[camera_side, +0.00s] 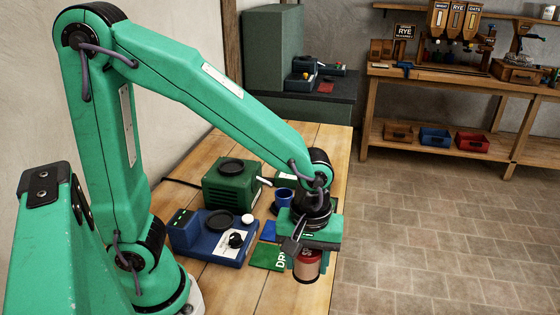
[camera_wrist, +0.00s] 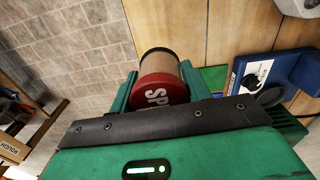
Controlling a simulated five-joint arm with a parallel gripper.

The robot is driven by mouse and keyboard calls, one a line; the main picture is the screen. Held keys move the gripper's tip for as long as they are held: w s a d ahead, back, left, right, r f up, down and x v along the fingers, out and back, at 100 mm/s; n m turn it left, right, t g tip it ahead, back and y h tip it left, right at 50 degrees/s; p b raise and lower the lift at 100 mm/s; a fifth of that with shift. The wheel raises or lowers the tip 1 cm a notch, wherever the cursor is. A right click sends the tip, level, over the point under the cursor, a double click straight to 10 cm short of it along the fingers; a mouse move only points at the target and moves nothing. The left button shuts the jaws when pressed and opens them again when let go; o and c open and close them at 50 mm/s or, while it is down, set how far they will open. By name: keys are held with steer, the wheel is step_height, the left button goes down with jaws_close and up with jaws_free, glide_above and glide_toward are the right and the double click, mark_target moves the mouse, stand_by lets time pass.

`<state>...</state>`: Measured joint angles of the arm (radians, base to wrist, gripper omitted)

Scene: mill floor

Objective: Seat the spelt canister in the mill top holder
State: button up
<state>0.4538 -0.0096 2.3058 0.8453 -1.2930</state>
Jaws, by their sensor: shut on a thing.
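The spelt canister (camera_side: 307,266) is a cylinder with a red part; in the wrist view the letters "SP" show on its red end (camera_wrist: 160,92). My gripper (camera_side: 309,240) is shut on it, with a green finger on either side of it in the wrist view (camera_wrist: 160,82). It hangs below my gripper near the table's right edge; I cannot tell whether it touches the table. A blue machine (camera_side: 205,243) with a black round top (camera_side: 221,218) and a knob stands to the left. A green box (camera_side: 228,190) with a black round top stands behind it. I cannot tell which has the mill top holder.
A green mat (camera_side: 266,257) lettered "DR" and a blue mat (camera_side: 268,230) lie between the blue machine and my gripper. A blue cup-like piece (camera_side: 285,196) stands behind my gripper. The wooden table (camera_side: 235,285) is bare at the front. A workbench (camera_side: 440,75) stands far off.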

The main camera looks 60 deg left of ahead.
steer(key=w+a+r+n, duration=0.2)
steer(key=w+a+n, duration=0.2)
steer(key=a, duration=0.5)
steer(key=w+a+r+n, duration=0.2)
steer(key=w+a+n, duration=0.15)
steer(key=a, duration=0.65)
steer(key=s+a+r+n, duration=0.2)
steer(key=a+n, duration=0.1)
steer(key=a, duration=0.8)
steer(key=s+a+r+n, duration=0.2)
steer(key=s+a+n, duration=0.1)
steer(key=a, duration=0.7)
steer(key=shift+s+a+r+n, duration=0.15)
steer(key=shift+s+a+n, duration=0.05)
steer(key=shift+a+n, duration=0.2)
steer(key=shift+f, duration=2.9)
steer(key=shift+f, duration=0.6)
steer(key=o, duration=0.8)
